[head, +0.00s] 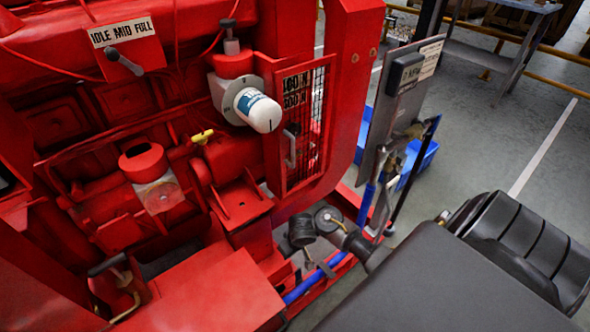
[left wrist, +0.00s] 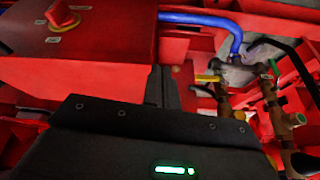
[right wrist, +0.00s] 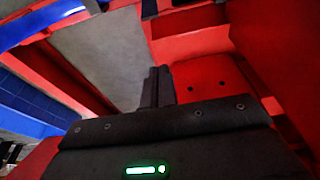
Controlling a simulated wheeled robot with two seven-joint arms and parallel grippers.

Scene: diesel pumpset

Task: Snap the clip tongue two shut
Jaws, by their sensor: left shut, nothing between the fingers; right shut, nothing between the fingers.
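I cannot make out clip tongue two for certain in any view. In the head view, a dark round coupling (head: 302,230) and a grey round end piece (head: 327,217) sit low by the red frame; no clip tongue can be told on them. My left gripper (left wrist: 162,88) is shut and empty in the left wrist view, beside a red box (left wrist: 85,60) with a knob. My right gripper (right wrist: 157,88) is shut and empty in the right wrist view, in front of a red panel (right wrist: 208,82). Neither gripper's fingertips can be made out in the head view.
The red engine has a white filter (head: 262,112) and a mesh guard (head: 305,130). A grey panel (head: 398,110) stands to its right, with a blue bin (head: 422,158) behind. The left wrist view shows a blue pipe (left wrist: 205,19) and brass valve fittings (left wrist: 272,100).

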